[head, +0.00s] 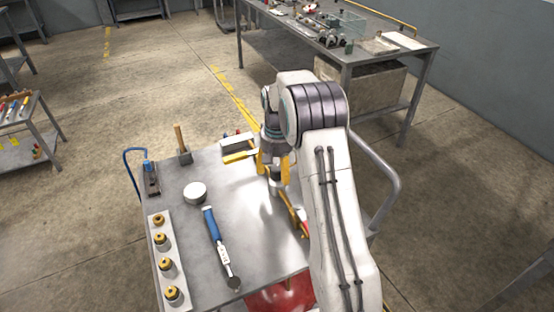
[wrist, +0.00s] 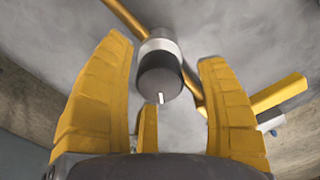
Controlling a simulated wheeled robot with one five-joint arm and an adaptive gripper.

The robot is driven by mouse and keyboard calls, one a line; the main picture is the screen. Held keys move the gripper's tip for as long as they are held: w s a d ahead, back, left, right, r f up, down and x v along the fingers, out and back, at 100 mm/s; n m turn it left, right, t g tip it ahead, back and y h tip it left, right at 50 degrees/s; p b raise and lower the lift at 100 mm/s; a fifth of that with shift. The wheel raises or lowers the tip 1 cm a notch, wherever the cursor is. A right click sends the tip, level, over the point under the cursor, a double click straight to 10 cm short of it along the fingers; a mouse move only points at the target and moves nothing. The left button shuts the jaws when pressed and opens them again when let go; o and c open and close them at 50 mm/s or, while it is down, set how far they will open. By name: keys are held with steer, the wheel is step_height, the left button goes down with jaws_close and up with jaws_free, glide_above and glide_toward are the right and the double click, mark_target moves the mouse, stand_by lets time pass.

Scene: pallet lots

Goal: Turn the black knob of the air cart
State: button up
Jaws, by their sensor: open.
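The black knob (wrist: 158,78) shows in the wrist view as a dark round cap with a white mark near its lower edge, on a silvery collar. A brass-coloured pipe (wrist: 125,15) runs behind it. My gripper (wrist: 170,75) is open, with yellow fingers to the left and right of the knob and gaps between; another yellow finger is below. In the head view my gripper (head: 273,167) points down over the right part of the grey cart top (head: 235,178). The knob is mostly hidden there by my fingers.
On the cart lie a blue-handled tool (head: 212,232), a round white object (head: 195,193), a wooden-handled tool (head: 181,142) and a strip with several brass fittings (head: 158,241). A yellow-and-white object (head: 238,150) is left of my gripper. A cluttered workbench (head: 350,47) stands behind.

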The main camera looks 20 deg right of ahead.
mark_target(277, 168)
step_height(277, 168, up, 12)
steer(key=shift+f, duration=0.2)
stand_by(0.4)
stand_by(0.5)
